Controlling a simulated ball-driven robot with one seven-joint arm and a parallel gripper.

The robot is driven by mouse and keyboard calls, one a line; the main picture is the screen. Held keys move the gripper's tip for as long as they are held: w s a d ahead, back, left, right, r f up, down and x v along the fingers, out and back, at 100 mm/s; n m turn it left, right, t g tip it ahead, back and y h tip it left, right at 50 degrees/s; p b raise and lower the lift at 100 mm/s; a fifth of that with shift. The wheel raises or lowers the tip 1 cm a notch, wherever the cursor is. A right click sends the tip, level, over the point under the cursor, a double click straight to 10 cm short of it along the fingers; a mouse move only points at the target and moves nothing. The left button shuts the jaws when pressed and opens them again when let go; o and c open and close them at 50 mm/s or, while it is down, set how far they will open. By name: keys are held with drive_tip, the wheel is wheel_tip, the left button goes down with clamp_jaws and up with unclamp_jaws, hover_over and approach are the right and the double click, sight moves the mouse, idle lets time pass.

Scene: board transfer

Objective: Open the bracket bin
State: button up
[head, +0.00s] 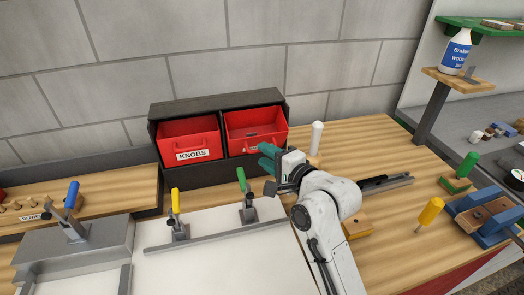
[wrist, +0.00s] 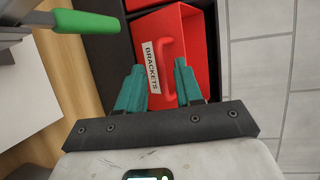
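The bracket bin is the right red bin (head: 256,124) in a dark two-bin cabinet (head: 215,99). In the wrist view, its red front (wrist: 186,25) carries a "BRACKETS" label (wrist: 151,67) and a red loop handle (wrist: 168,70). In the head view its inside shows from above, but its label and handle are mostly hidden behind my gripper. My gripper (head: 266,157) is at the bin's front. In the wrist view its teal fingers (wrist: 160,66) are apart, with the handle between them. Contact with the handle cannot be told.
A red "KNOBS" bin (head: 189,138) sits left of it. A green-handled clamp (head: 246,195) stands close to my gripper on the left, and its green handle shows in the wrist view (wrist: 85,21). A white-topped post (head: 316,137) stands to the right. A grey wall is behind.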

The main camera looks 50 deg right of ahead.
drive_tip(key=shift+x, duration=1.15)
clamp_jaws()
idle(0.6)
